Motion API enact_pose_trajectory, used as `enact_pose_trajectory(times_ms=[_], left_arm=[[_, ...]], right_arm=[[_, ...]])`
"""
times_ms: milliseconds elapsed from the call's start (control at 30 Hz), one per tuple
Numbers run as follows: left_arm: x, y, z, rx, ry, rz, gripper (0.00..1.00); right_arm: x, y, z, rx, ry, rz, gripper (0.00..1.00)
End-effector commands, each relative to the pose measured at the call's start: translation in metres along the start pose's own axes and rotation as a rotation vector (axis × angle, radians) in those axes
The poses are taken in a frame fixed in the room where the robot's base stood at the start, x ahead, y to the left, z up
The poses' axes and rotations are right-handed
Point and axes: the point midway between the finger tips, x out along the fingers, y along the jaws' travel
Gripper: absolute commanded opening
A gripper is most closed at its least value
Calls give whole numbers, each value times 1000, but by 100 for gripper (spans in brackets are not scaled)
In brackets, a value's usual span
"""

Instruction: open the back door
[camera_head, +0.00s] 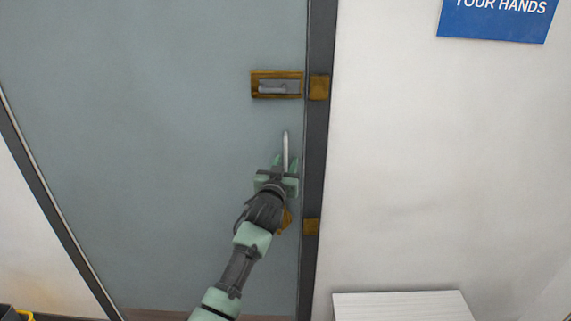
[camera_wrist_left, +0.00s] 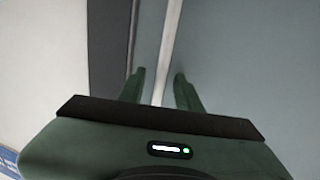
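The back door (camera_head: 150,150) is a grey-blue panel that looks closed against its dark frame (camera_head: 318,160). A slim silver vertical handle bar (camera_head: 286,143) is near its right edge. It also shows in the left wrist view as a pale bar (camera_wrist_left: 168,45). My left gripper (camera_head: 286,162) is at this bar, its lower part hidden by the gripper. In the left wrist view the gripper's fingers (camera_wrist_left: 160,80) stand on either side of the bar, with small gaps showing. My right gripper is in neither view.
A brass latch (camera_head: 277,96) with a grey slide is above the handle, and a brass plate (camera_head: 318,87) is beside it on the frame. A second brass plate (camera_head: 311,227) is lower. A white slatted thing (camera_head: 400,306) stands by the right wall, below a blue sign (camera_head: 495,22).

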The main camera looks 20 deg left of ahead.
Motion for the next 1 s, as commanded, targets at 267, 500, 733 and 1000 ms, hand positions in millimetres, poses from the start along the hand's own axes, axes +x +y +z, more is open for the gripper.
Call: enact_pose_trajectory(times_ms=[267,500,733,1000], left_arm=[[0,0,0,0,0,0,0],[0,0,0,0,0,0,0],[0,0,0,0,-1,0,0],[0,0,1,0,-1,0,0]], right_arm=[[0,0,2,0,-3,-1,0],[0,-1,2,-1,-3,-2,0],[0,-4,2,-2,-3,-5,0],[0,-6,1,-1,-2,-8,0]])
